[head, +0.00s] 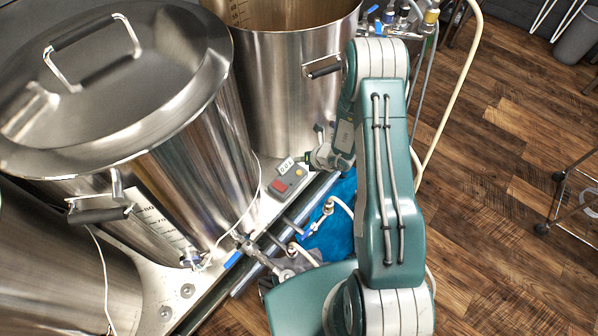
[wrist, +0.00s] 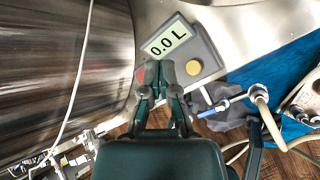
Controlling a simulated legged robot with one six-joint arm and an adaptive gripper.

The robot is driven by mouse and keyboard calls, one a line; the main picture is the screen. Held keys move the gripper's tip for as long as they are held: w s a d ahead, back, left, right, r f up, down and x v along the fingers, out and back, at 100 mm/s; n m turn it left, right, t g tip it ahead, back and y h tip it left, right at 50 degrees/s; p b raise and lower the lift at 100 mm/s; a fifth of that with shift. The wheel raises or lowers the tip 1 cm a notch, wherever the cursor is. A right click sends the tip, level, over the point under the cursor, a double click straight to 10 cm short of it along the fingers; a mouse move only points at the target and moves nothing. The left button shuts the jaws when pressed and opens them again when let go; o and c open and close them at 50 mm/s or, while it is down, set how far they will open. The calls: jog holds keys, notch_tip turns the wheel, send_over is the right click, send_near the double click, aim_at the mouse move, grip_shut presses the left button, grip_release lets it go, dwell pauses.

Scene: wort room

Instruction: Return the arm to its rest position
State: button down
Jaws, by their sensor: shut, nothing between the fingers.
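My arm (head: 385,180) is raised and bent at the elbow, with its forearm folded down toward the kettles. My gripper (wrist: 160,70) is shut and empty in the wrist view. Its fingertips are in front of a grey control box (wrist: 202,48) whose display reads 0.0 L. A yellow round button (wrist: 193,67) shows just right of the fingertips. A red button (wrist: 140,74) is partly hidden by the fingers. In the head view the control box (head: 287,182) is just left of my wrist. I cannot tell whether the fingers touch the box.
A lidded steel kettle (head: 190,150) stands left and an open one (head: 285,90) behind. Blue-handled valves (head: 232,259), hoses and a blue cloth (head: 338,225) lie close below the wrist. A pale hose (head: 455,100) runs right of my arm. The wooden floor (head: 490,220) is open at right.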

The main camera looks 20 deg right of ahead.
dwell(0.6)
jog(key=s+a+r+n+g+y, duration=0.1)
jog(key=s+a+r+n, duration=0.1)
jog(key=r+n, duration=0.55)
jog(key=s+a+r+n+g, duration=0.1)
jog(key=s+a+r+n, duration=0.2)
jog(key=r, duration=0.8)
jog(key=s+a+r+n+g+y, duration=0.1)
jog(key=a+r+n, duration=0.1)
jog(key=r+n, duration=0.6)
jog(key=s+d+r+n+t+h, duration=0.1)
jog(key=s+d+r+n+h, duration=0.2)
jog(key=s+r+n, duration=0.5)
jog(key=s+d+r+n+h, duration=0.3)
jog(key=s+r+n+h, duration=0.2)
jog(key=s, duration=0.8)
notch_tip(320, 180, up, 4)
jog(key=n, duration=0.5)
jog(key=shift+d+f+t, duration=0.2)
jog(key=shift+d+t, duration=0.2)
